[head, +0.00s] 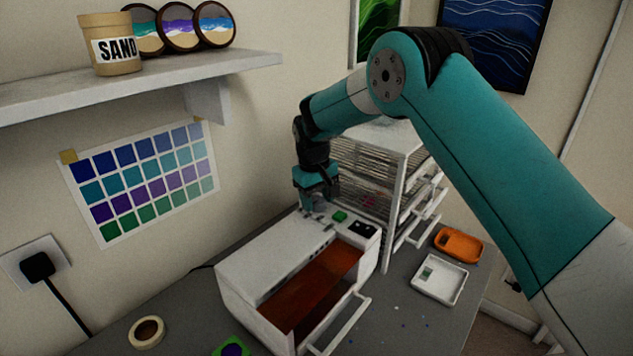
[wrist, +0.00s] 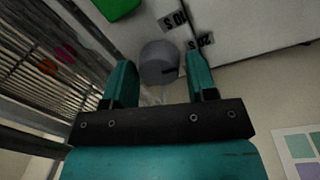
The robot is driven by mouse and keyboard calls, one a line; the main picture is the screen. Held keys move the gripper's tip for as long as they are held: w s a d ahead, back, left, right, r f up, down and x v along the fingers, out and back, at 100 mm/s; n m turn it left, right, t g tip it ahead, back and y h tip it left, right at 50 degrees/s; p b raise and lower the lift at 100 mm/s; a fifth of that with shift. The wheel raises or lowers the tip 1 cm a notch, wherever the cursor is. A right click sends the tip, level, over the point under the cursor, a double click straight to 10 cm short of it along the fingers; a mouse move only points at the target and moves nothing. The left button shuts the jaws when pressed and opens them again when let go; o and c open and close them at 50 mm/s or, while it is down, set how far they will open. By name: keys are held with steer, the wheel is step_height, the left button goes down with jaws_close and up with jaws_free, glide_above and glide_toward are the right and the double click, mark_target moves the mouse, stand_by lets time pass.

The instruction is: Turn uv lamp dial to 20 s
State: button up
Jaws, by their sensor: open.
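The white UV lamp (head: 235,270) stands on the table. In the wrist view its round grey dial (wrist: 158,58) lies between my two teal fingertips. My gripper (wrist: 161,65) is open, with a finger on each side of the dial; I see a gap on both sides. A dark mark shows at the dial's lower right edge. Upside-down labels reading 10 s (wrist: 174,20) and 20 s (wrist: 201,42) sit beside the dial. In the head view my gripper (head: 314,206) points down at the lamp's back top and mostly hides the dial.
A green button (head: 340,215) and a black panel (head: 363,229) are on the lamp's top. A white wire rack (head: 395,170) stands close behind. An orange tray (head: 459,245) and a white tray (head: 440,279) lie right. A tape roll (head: 147,332) lies at front left.

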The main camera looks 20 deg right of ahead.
step_height(320, 180, up, 17)
steer(key=a+b, duration=0.1)
steer(key=b, duration=0.1)
steer(key=shift+s+a, duration=0.15)
steer(key=shift+s, duration=0.05)
steer(key=shift+r, duration=0.1)
steer(key=s+a+f+n+y+b, duration=0.1)
steer(key=s+f+n+y, duration=0.1)
steer(key=s, duration=1.7)
steer(key=s+a+f+n+y+b, duration=0.1)
steer(key=s+a+f+y, duration=0.1)
steer(key=s, duration=1.7)
steer(key=shift+s+f+n+y, duration=0.3)
steer(key=shift+n+y, duration=0.1)
steer(key=shift+y, duration=0.2)
